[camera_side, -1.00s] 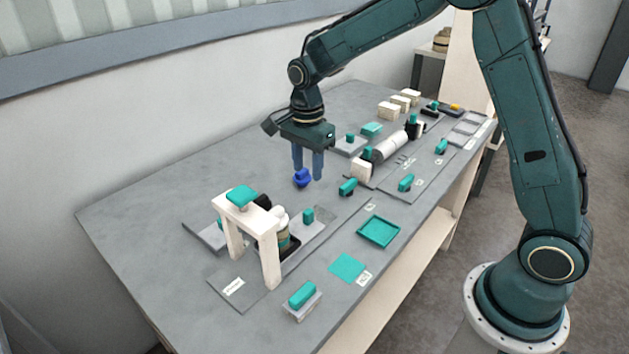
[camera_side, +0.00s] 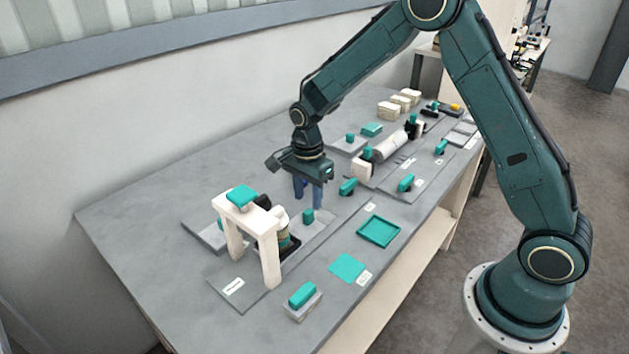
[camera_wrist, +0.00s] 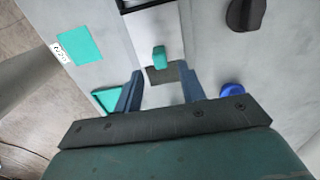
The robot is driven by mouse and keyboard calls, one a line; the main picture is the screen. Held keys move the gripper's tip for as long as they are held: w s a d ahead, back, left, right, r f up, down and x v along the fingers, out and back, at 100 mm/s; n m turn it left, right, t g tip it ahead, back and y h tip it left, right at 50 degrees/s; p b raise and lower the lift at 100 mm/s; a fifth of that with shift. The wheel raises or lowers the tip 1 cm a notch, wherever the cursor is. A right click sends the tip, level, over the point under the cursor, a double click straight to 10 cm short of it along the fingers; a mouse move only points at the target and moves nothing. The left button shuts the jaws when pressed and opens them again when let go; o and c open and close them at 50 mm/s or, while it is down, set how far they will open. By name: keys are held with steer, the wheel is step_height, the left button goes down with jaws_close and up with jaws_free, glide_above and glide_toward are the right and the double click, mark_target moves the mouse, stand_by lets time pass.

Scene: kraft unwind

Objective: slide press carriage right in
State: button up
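The press is a white arch (camera_side: 271,254) with a teal top pad (camera_side: 242,196), in the side view. The carriage seems to be the light plate at its right, with an upright teal handle (camera_side: 308,216); the handle also shows in the wrist view (camera_wrist: 160,57). A dark and pale rounded part (camera_side: 280,222) sits by the arch opening, partly hidden by a leg. My gripper (camera_side: 309,197) is low, just behind the handle in the side view. In the wrist view its fingers (camera_wrist: 160,78) are apart and empty, with the handle ahead of the gap.
A blue round piece (camera_wrist: 232,90) lies right of my fingers in the wrist view. A teal tray (camera_side: 379,231), a teal square (camera_side: 347,267) and a teal block (camera_side: 302,295) lie along the front. The left table area is clear.

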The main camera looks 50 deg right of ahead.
mark_target(308, 211)
steer(key=shift+f, duration=2.85)
jaws_close()
